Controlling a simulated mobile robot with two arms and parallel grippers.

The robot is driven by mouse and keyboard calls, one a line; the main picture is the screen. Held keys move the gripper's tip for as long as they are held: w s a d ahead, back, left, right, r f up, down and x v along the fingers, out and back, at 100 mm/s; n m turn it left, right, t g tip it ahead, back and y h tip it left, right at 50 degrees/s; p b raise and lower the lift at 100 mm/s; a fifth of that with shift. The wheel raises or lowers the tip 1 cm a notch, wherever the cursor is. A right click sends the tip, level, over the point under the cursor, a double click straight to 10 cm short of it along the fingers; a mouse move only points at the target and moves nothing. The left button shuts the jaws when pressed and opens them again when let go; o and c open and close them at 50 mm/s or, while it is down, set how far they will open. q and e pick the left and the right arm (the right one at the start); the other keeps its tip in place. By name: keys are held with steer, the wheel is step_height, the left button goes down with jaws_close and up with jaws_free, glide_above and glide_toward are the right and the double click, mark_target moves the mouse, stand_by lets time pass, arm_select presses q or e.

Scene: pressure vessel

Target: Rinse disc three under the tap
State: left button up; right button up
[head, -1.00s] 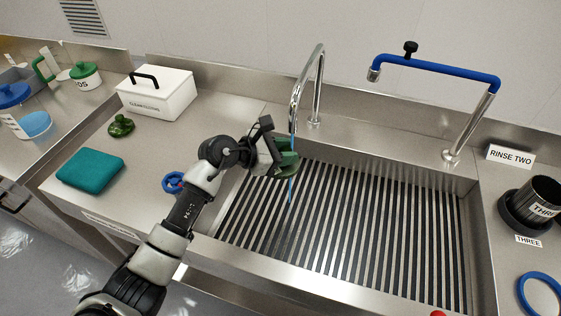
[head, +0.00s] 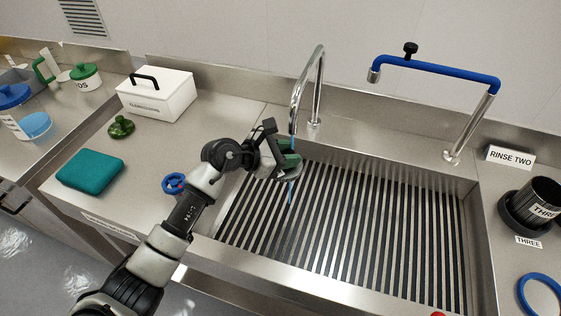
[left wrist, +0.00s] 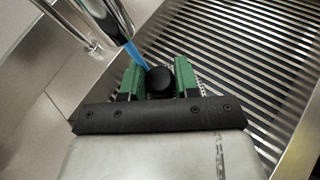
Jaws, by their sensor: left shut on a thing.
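My left gripper (head: 287,160) is over the left part of the sink, just below the chrome tap (head: 304,82). Its green fingers are shut on a round black knob (left wrist: 160,82) in the left wrist view. A small speckled edge beyond the fingers may be disc three; most of it is hidden, and no number shows. A thin blue stream of water (head: 291,191) runs from the tap beside the fingers and on into the sink; in the left wrist view the stream (left wrist: 136,54) reaches the knob's side. My right gripper is not in view.
The sink (head: 350,235) has a striped, slatted floor, mostly clear. A blue-armed tap (head: 440,72) stands behind its right side. At right are a RINSE TWO sign (head: 510,157), a dark cup (head: 538,198) and a blue ring (head: 541,294). A white box (head: 157,95) and teal cloth (head: 90,171) lie left.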

arm_select(q)
steer(key=shift+s+a+r+p, duration=0.1)
steer(key=shift+s+a+p, duration=0.25)
steer(key=shift+s, duration=0.3)
steer(key=shift+s+a+p, duration=0.2)
steer(key=shift+s+p, duration=0.15)
steer(key=shift+s, duration=0.3)
steer(key=shift+s+a+p, duration=0.3)
steer(key=shift+s, duration=0.5)
steer(key=shift+s+a+p, duration=0.35)
steer(key=shift+s, duration=0.45)
steer(key=shift+s+a+p, duration=0.3)
steer(key=shift+s, duration=0.5)
steer(key=s+a+r+p, duration=0.2)
steer(key=s+r+p, duration=0.2)
steer(key=p, duration=0.1)
steer(key=shift+s, duration=0.3)
steer(key=shift+f, duration=0.1)
